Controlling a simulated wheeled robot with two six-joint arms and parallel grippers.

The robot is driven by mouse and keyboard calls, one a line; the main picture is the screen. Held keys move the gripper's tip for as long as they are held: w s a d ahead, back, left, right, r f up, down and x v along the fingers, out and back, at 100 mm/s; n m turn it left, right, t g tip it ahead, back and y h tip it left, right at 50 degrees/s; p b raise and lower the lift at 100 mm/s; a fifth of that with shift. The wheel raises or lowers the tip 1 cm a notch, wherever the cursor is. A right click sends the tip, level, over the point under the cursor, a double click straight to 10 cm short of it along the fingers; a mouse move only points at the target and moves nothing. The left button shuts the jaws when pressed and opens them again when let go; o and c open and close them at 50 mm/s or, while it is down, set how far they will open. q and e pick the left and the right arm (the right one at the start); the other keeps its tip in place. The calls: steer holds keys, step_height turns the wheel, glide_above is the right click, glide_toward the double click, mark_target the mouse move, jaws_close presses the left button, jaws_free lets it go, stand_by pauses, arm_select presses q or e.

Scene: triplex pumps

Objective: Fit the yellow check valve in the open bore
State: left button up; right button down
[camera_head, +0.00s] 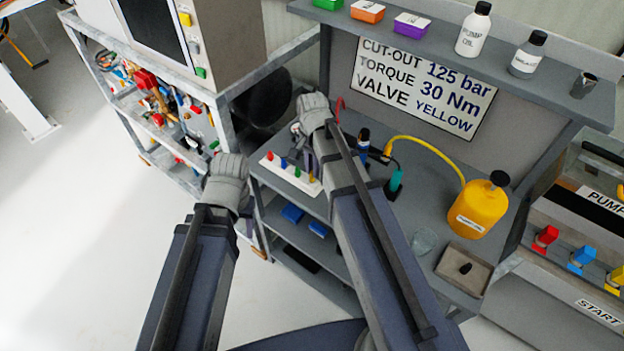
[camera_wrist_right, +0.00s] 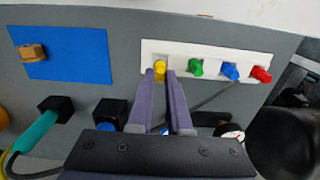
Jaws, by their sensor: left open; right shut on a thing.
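The yellow check valve (camera_wrist_right: 160,68) stands at the left end of a white rack (camera_wrist_right: 208,48) in the right wrist view. My right gripper (camera_wrist_right: 163,80) is shut on it, with its two purple fingertips at the valve. In the head view this gripper (camera_head: 300,147) reaches down over the bench by the same rack (camera_head: 275,167). My left gripper (camera_head: 240,215) is open and empty, left of the bench; its fingers are mostly hidden. A dark fitting with a blue part (camera_head: 363,140) stands right of my right gripper. I cannot make out the open bore.
Green (camera_wrist_right: 195,67), blue (camera_wrist_right: 230,71) and red (camera_wrist_right: 260,75) valves stand in the rack. A brass nut (camera_wrist_right: 33,52) lies on a blue mat (camera_wrist_right: 75,62). A yellow jug (camera_head: 478,212) with a hose stands on the right. A cluttered shelf (camera_head: 150,120) is at left.

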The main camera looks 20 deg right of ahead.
steer(key=shift+r+p, duration=1.15)
steer(key=shift+r, duration=0.2)
